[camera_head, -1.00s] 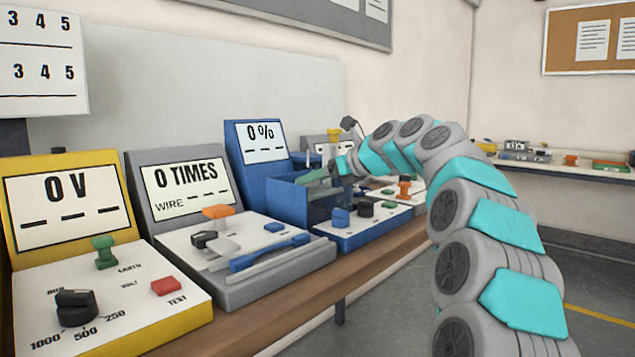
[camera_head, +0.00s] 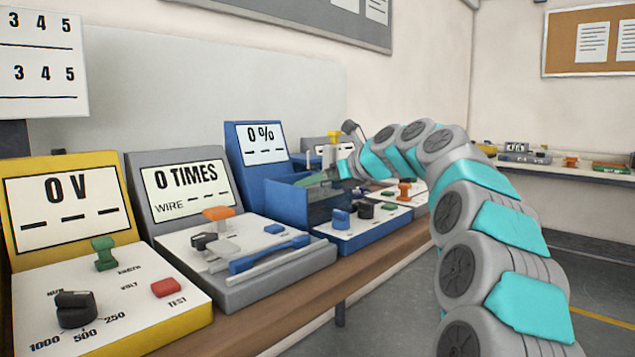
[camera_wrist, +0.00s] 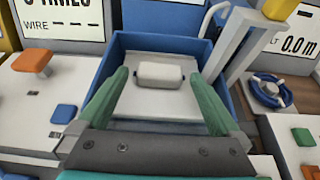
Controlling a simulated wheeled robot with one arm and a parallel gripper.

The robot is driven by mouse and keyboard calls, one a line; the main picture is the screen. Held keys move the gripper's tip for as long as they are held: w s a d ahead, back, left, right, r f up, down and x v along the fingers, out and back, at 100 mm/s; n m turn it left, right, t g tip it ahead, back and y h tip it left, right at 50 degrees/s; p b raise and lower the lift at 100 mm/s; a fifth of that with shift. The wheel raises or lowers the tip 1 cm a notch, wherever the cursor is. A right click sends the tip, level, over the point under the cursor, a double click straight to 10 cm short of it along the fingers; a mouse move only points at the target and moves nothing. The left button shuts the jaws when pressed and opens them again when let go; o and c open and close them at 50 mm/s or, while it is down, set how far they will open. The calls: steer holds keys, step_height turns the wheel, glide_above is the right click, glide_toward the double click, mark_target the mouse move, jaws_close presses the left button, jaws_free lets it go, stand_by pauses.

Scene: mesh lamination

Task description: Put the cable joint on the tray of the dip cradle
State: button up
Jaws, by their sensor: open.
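The cable joint (camera_wrist: 160,75) is a small cream block with dark ends. In the wrist view it lies on the pale grey tray (camera_wrist: 148,104) inside the blue-walled tank of the dip cradle (camera_wrist: 165,40). My gripper (camera_wrist: 158,77) is open, with one green finger on each side of the joint and a visible gap to both. In the head view the blue dip cradle (camera_head: 290,198) stands mid-bench, and my gripper reaches over its tank from the right. The joint cannot be made out in the head view.
A pale upright post (camera_wrist: 240,45) rises at the tank's right edge, close to my right finger. A grey wire tester (camera_head: 240,255) and a yellow volt tester (camera_head: 120,300) stand to the left. A blue ring (camera_wrist: 268,92) lies on the neighbouring unit at right.

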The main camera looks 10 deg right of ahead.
steer(key=v, duration=1.1)
steer(key=shift+s+d, duration=0.25)
steer(key=shift+s, duration=0.05)
